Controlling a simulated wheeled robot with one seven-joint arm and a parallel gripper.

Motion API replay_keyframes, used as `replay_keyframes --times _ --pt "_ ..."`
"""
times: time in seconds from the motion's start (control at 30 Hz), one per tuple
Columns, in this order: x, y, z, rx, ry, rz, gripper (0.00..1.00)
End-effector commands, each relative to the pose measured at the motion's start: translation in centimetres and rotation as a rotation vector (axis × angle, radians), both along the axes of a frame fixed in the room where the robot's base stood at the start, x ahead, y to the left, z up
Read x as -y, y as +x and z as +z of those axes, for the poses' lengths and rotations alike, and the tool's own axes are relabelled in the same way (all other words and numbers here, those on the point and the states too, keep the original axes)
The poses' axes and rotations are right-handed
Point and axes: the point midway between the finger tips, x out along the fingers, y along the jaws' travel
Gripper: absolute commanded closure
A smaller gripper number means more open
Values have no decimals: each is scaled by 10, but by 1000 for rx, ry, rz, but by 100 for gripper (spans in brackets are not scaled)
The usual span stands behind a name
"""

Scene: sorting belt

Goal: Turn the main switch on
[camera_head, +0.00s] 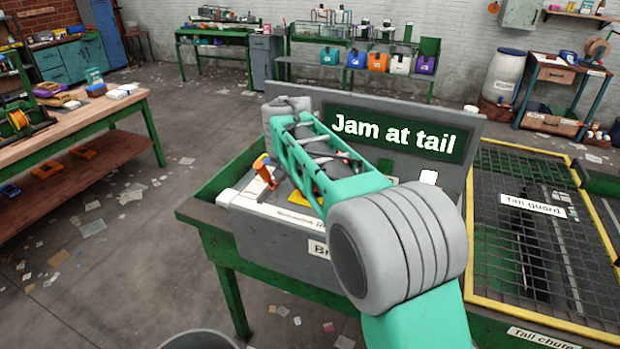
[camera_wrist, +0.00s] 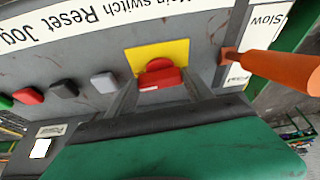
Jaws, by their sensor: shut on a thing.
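The main switch (camera_wrist: 160,72) is a red rotary knob on a yellow plate, set in the grey control panel (camera_wrist: 205,45). In the wrist view, my gripper (camera_wrist: 158,84) reaches up from the bottom edge, with its grey fingers on either side of the red knob. It is shut on the knob. In the head view, my arm hides the knob and the fingers; only a piece of the yellow plate (camera_head: 322,191) shows beside the arm.
Several buttons, including a light grey one (camera_wrist: 104,82) and a red one (camera_wrist: 29,96), line the panel's other side. A sign (camera_head: 393,134) reads "Jam at tail". The mesh tail guard (camera_head: 500,178) lies right.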

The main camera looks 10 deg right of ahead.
Motion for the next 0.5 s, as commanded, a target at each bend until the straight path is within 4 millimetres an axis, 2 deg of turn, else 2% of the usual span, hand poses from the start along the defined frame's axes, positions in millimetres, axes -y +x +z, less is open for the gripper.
replay_keyframes --times 0.5 --pt "-1 1 1 5 0 -91 80"
